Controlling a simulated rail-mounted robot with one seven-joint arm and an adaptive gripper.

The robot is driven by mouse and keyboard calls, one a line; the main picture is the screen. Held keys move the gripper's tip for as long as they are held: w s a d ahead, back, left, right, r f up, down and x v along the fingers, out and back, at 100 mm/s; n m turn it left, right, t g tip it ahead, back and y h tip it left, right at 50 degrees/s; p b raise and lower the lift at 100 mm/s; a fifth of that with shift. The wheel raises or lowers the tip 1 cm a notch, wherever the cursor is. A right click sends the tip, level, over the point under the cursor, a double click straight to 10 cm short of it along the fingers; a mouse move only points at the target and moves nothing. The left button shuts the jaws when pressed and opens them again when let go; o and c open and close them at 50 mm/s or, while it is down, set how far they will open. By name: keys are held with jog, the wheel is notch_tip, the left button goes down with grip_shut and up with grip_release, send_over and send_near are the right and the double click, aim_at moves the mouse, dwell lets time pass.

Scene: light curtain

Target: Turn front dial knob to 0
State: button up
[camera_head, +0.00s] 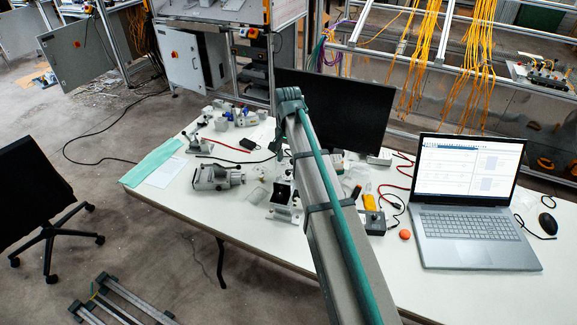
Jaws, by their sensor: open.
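I cannot make out with certainty which part is the front dial knob, and no 0 mark is readable. A small dark control box (375,223) lies on the white table left of the laptop; details on its top are too small to tell. Red-and-yellow rotary switches show on the grey cabinets at the back, one on the left door (76,44) and one on the middle cabinet (173,54). Another switch (251,33) sits further right. My gripper is not visible in this view.
The white table (480,295) carries an open laptop (465,225), a dark monitor (345,110), a grey metal device (217,178), an orange ball (405,234) and a mouse (547,223). A black chair (35,195) stands left. Yellow cables (425,45) hang at the back.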

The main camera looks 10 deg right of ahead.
aim_at(288, 171)
jog(key=shift+f+p, duration=0.55)
jog(key=shift+f, duration=2)
grip_shut()
